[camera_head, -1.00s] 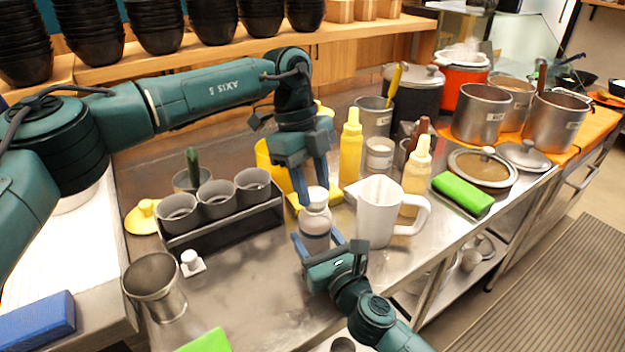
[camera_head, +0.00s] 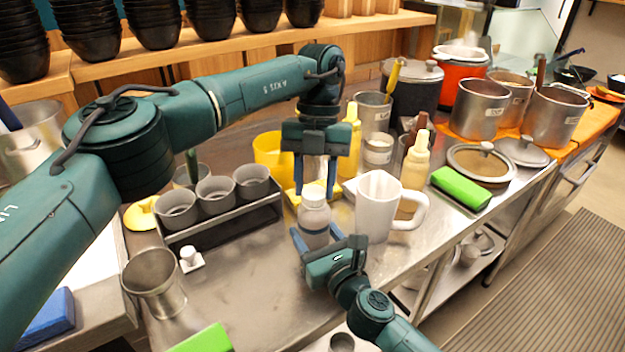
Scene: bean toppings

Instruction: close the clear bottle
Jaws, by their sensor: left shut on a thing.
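The clear bottle (camera_head: 314,232) stands upright on the steel counter, with a whitish cap (camera_head: 314,197) on its top. My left gripper (camera_head: 314,192) points straight down from above and is shut on the cap, one finger on each side. My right gripper (camera_head: 317,238) comes from the front, its two fingers against the two sides of the bottle's body, and is shut on it. Whether the cap is fully seated on the neck cannot be told.
A white pitcher (camera_head: 376,210) stands close to the right of the bottle. A dark rack (camera_head: 222,229) with grey cups is to the left. Yellow (camera_head: 351,143) and cream (camera_head: 416,162) squeeze bottles stand behind. The counter to the front left has some free room.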

